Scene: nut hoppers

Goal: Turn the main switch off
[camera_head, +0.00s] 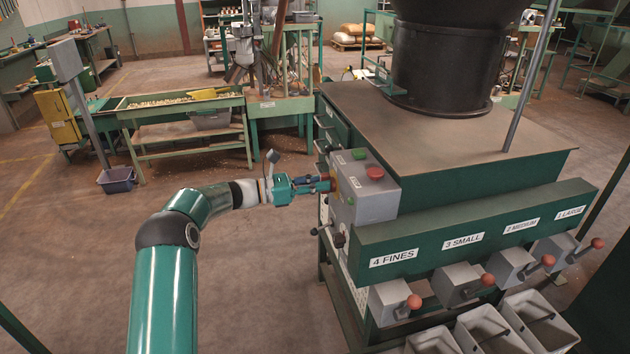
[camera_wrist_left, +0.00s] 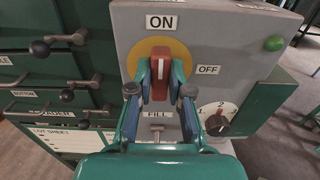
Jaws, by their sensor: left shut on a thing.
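The main switch (camera_wrist_left: 160,70) is a red handle on a yellow disc (camera_wrist_left: 141,55), seen in the left wrist view. The handle stands upright, pointing at the ON label (camera_wrist_left: 161,22). The OFF label (camera_wrist_left: 207,70) is to the right of the disc. My left gripper (camera_wrist_left: 161,90) is shut on the red handle, one finger on each side. In the head view my left gripper (camera_head: 320,183) reaches the left face of the grey control box (camera_head: 372,205), and the switch there is mostly hidden behind the fingers. My right gripper is in neither view.
A numbered dial (camera_wrist_left: 217,118) with a dark knob sits at the lower right of the panel, and a FILL label (camera_wrist_left: 157,115) is below the switch. Dark lever handles (camera_wrist_left: 55,45) stick out at the left. Several red-knobbed levers (camera_head: 413,302) line the hopper front.

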